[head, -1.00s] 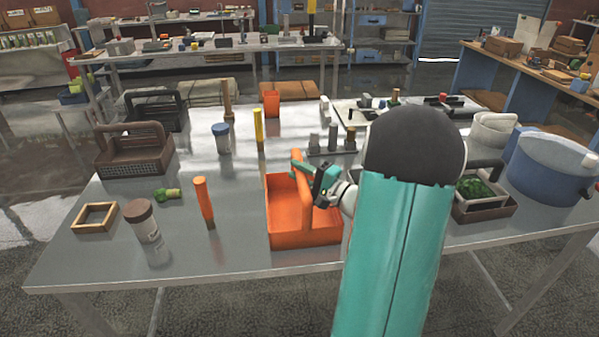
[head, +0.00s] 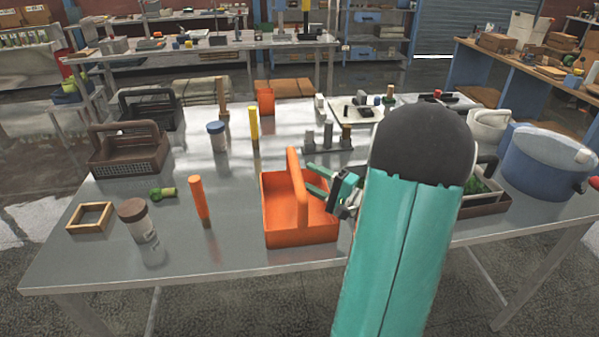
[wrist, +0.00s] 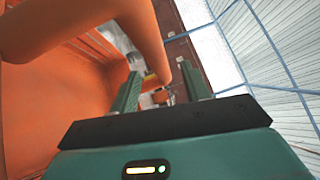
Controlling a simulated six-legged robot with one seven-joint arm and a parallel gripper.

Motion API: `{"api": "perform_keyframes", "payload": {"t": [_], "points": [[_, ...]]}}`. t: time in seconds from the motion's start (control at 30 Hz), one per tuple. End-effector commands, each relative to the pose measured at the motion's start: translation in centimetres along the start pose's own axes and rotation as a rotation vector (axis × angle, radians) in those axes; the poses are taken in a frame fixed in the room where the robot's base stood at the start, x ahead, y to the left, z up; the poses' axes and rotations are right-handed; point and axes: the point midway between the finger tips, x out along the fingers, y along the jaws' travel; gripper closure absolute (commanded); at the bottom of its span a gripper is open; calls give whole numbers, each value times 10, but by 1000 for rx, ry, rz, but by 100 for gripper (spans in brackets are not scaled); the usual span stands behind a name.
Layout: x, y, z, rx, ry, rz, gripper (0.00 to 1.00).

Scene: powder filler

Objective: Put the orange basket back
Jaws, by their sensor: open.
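The orange basket (head: 283,226) stands upright on the grey metal table, near its front middle. Its arched handle (head: 297,188) rises over it. My gripper (head: 312,180) is open just to the right of the handle, over the basket's right side, with nothing held. In the wrist view, the basket (wrist: 60,100) fills the left, and its handle (wrist: 145,30) passes beyond and left of my open fingers (wrist: 160,92). The handle is not between the fingers.
An orange-handled tool (head: 199,198) and a brown-lidded jar (head: 137,220) stand left of the basket. Dark baskets (head: 128,152) sit at the back left. Small weights (head: 328,137) stand behind it. A blue pot (head: 548,165) is at the right.

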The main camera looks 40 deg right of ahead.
Motion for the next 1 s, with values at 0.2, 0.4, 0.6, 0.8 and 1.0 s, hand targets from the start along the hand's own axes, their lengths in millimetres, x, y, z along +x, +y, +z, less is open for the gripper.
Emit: {"api": "perform_keyframes", "payload": {"t": [0.2,0.4,0.6,0.8,1.0], "points": [[-43,0,0,0,2,0,53],[-58,0,0,1,0,0,53],[-59,0,0,1,-1,0,53],[-58,0,1,1,-5,3,53],[-52,-1,10,5,-36,23,53]]}}
